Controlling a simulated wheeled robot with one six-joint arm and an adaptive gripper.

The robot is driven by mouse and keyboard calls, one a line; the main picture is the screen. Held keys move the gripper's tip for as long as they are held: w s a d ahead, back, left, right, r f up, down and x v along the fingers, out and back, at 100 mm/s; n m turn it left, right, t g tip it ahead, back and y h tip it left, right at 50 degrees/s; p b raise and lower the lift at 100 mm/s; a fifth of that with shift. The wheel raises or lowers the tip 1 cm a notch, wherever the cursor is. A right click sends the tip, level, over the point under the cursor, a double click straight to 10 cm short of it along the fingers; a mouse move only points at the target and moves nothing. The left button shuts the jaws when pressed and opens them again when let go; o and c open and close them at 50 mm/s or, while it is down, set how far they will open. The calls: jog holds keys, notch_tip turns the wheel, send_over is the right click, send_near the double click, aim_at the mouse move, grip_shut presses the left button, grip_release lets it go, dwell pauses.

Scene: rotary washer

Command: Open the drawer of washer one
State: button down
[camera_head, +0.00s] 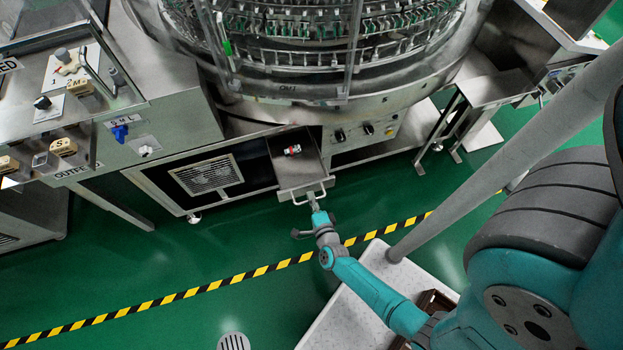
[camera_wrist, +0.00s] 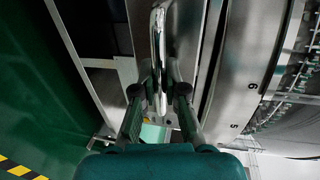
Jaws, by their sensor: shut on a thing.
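The rotary washer (camera_head: 290,88) is a large round steel machine at the top of the head view. Its drawer (camera_head: 300,170) sticks out of the lower cabinet front, open at the top, with a small red and white object (camera_head: 292,150) inside. The drawer has a bar handle (camera_head: 292,193) on its front. My gripper (camera_head: 313,201) is at this handle, shut on it. In the wrist view the shiny handle (camera_wrist: 157,45) runs between the two dark fingers of my gripper (camera_wrist: 159,92). The exact finger contact is partly hidden.
A vented cabinet panel (camera_head: 207,176) is left of the drawer. A control panel with knobs (camera_head: 365,131) is to its right. A steel console (camera_head: 140,110) stands at the left. Green floor with a yellow and black stripe (camera_head: 215,290) lies in front and is mostly clear.

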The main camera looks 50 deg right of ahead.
jog(key=c, duration=1.2)
grip_release()
jog(key=v, duration=1.2)
